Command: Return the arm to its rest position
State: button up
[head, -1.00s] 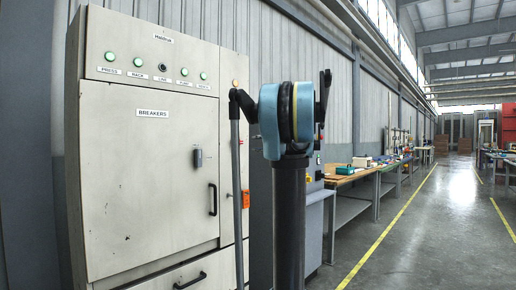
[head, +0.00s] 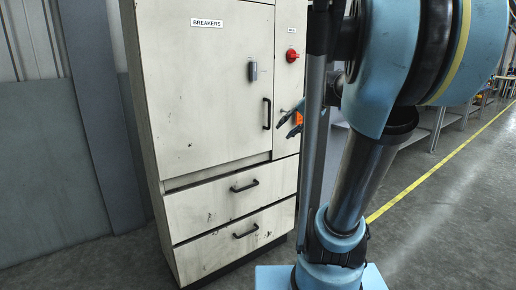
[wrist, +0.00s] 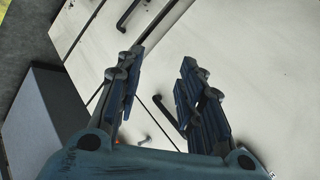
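My blue arm (head: 394,68) stands in the right half of the head view, large and close, rising from its blue base. My gripper (wrist: 161,57) shows in the wrist view with its two dark blue fingers apart and nothing between them. It faces the pale front of the cabinet (wrist: 235,60).
The cabinet (head: 215,85) has a closed BREAKERS door, two closed drawers (head: 235,190) and a red knob (head: 292,57). An orange item (head: 298,118) is near its right edge. A bench stands behind my arm. Open floor with a yellow line (head: 440,171) lies right.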

jog(key=s+d+f+n+g+h, duration=0.2)
jog(key=s+d+f+h, duration=0.1)
jog(key=s+f, duration=0.8)
jog(key=s+d+f+n+g+h, duration=0.1)
jog(key=s+d+f+h, duration=0.3)
jog(key=s+f, duration=0.7)
jog(key=shift+d+f+n+g, duration=0.25)
jog(key=shift+n+g, duration=0.15)
jog(key=shift+n, duration=0.2)
